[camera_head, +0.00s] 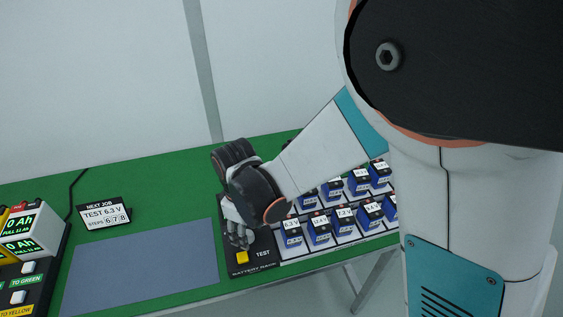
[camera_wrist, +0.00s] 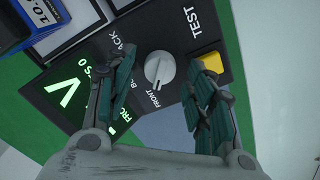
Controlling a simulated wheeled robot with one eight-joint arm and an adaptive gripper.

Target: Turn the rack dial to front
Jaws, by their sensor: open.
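The rack dial (camera_wrist: 159,68) is a round light-grey knob with a raised grip on a dark panel in the wrist view. FRONT is printed below it in that view and BACK to its left; a further label is partly covered. Which label the dial points to is hard to tell. My gripper (camera_wrist: 158,77) is open, with one finger on each side of the dial and a gap to it. In the head view my gripper (camera_head: 238,236) hangs over the panel of the battery rack (camera_head: 267,267) and hides the dial.
A yellow TEST button (camera_wrist: 210,62) sits beside my right finger. A green-lit display (camera_wrist: 68,93) is left of the dial, partly covered. Several blue batteries (camera_head: 318,232) stand in the rack.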

